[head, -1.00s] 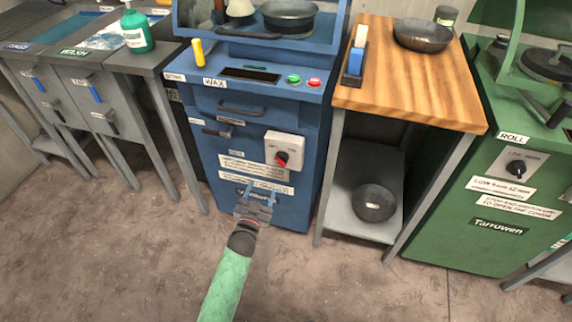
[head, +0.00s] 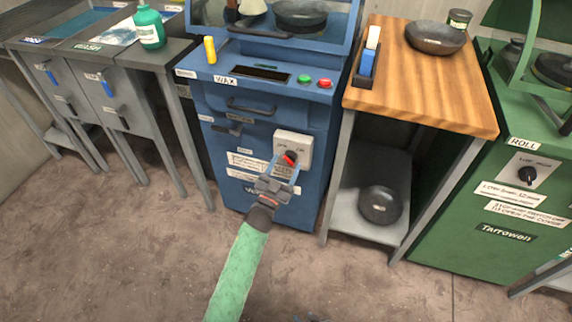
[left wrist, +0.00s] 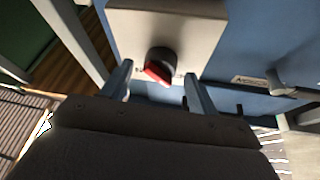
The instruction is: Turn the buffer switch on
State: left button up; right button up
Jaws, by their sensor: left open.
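The buffer switch is a dark rotary knob with a red pointer (head: 290,158) on a white box (head: 304,146) on the front of the blue machine. My left gripper (head: 284,169) is open at the switch. A small dark piece at the bottom edge of the head view, probably my right gripper (head: 306,318), is mostly cut off.
The blue machine (head: 215,110) has a green button (head: 305,79), a red button (head: 325,84) and a handle (head: 250,108) above the switch. A wooden-topped table (head: 430,85) with bowls stands to the right, and a green machine (head: 480,230) beyond it. The floor in front is clear.

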pick_arm(q)
jog(key=shift+w+d+r, duration=0.15)
jog(key=shift+w, duration=0.15)
jog(key=shift+c, duration=0.4)
jog(key=c, duration=0.9)
jog(key=shift+o, duration=0.2)
